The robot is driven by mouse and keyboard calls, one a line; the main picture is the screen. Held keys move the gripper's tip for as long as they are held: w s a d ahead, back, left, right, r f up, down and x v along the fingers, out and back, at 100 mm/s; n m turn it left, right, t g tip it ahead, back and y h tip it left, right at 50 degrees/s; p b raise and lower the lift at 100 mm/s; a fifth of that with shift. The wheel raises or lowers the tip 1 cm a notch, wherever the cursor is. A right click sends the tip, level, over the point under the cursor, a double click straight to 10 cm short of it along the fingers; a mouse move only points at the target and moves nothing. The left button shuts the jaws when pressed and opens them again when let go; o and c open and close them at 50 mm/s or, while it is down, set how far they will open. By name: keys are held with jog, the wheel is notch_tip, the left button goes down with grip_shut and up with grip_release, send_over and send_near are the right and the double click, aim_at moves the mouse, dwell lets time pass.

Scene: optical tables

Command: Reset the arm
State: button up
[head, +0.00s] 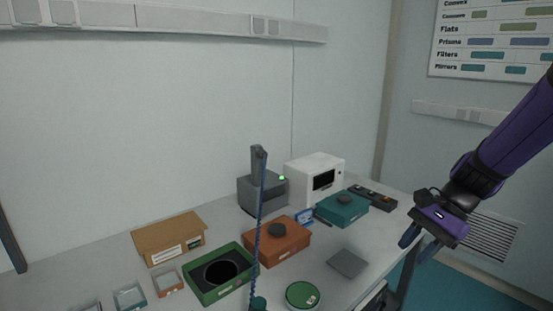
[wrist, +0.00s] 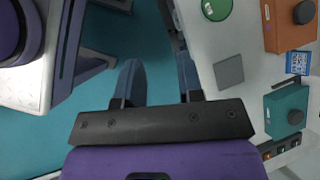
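My gripper (head: 419,243) hangs at the right of the head view, at the end of my purple arm, past the right edge of the table. In the wrist view my gripper (wrist: 160,78) shows two blue-grey fingers spread apart with nothing between them. The teal floor and the table's edge show beyond the fingers. The gripper is open and touches nothing that I can see.
The table (head: 215,297) holds a green open box (head: 243,290), an orange box (head: 290,248), a teal box (head: 342,211), a white device (head: 302,183), a grey square pad (head: 347,263) and a round green lid (head: 302,295). Open floor (wrist: 110,45) lies beside the table.

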jog(key=s+d+r+n+t+h, duration=0.3)
jog(key=s+r+n+t+h, duration=0.3)
jog(key=s+r+n, duration=0.5)
jog(key=s+r, duration=0.3)
jog(key=r, duration=0.1)
jog(key=shift+s+r+n+t+h, duration=0.3)
jog(key=shift+s+t+h, duration=0.1)
